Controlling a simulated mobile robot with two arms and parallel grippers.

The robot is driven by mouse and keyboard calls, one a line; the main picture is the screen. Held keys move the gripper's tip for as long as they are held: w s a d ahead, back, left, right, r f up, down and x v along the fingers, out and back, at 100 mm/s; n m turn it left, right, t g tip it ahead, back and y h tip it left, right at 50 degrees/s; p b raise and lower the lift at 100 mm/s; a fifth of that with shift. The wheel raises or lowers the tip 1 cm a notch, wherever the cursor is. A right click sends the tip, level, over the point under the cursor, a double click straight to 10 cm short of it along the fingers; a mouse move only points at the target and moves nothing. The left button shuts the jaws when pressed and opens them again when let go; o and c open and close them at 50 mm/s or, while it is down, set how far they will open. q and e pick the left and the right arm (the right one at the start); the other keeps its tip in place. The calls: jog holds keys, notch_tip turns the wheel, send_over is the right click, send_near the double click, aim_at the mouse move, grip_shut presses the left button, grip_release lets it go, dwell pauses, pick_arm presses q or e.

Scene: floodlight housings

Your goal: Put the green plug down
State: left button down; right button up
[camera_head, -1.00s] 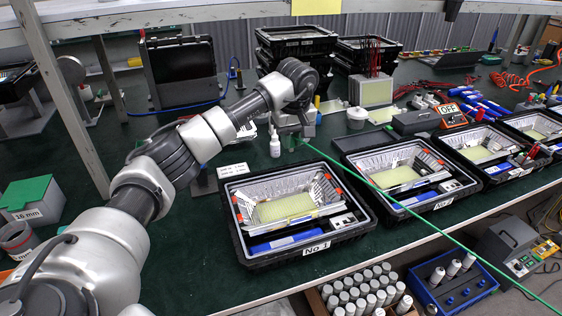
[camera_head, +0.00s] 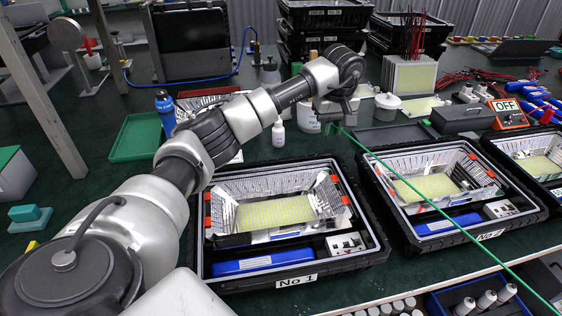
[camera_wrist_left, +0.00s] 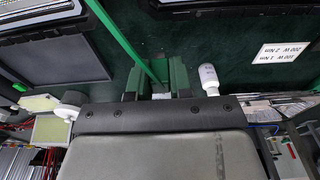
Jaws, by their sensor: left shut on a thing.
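My left gripper (camera_head: 338,122) is over the green table, behind the gap between the tray marked No 1 and the tray to its right. It is shut on the green plug, which is mostly hidden between the fingers. A green cable (camera_head: 430,199) runs from it to the lower right, across the right-hand tray. In the left wrist view the gripper (camera_wrist_left: 155,83) is at the middle and the green cable (camera_wrist_left: 118,37) leads up and left from it. I cannot tell how far the plug is above the table. My right gripper is not in view.
The black tray No 1 (camera_head: 204,262) and the right-hand tray (camera_head: 407,240) hold silver housings with yellow panels. A white bottle (camera_head: 278,134) and a white tub (camera_head: 387,106) stand near the gripper. Stacked black crates (camera_head: 325,18) are behind. Some table between tray and bottle is bare.

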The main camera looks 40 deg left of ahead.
pick_arm(q)
jog(key=s+a+f, duration=0.1)
jog(key=a+f, duration=0.1)
jog(key=a, duration=0.1)
jog(key=s+a+f, duration=0.2)
jog(key=a, duration=0.2)
jog(key=s+a+f, duration=0.2)
jog(key=a, duration=0.1)
jog(key=shift+a+f, duration=0.15)
jog(key=shift+f, duration=0.25)
notch_tip(320, 180, down, 4)
jog(key=shift+r, duration=0.1)
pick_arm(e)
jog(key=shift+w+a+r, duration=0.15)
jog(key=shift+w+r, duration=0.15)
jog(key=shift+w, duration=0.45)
pick_arm(q)
jog(key=shift+f, duration=0.25)
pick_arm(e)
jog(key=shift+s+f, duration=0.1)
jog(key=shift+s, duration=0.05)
pick_arm(q)
jog(key=c, duration=1)
grip_release()
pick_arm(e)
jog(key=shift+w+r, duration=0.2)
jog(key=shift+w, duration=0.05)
pick_arm(q)
jog(key=shift+r, duration=0.15)
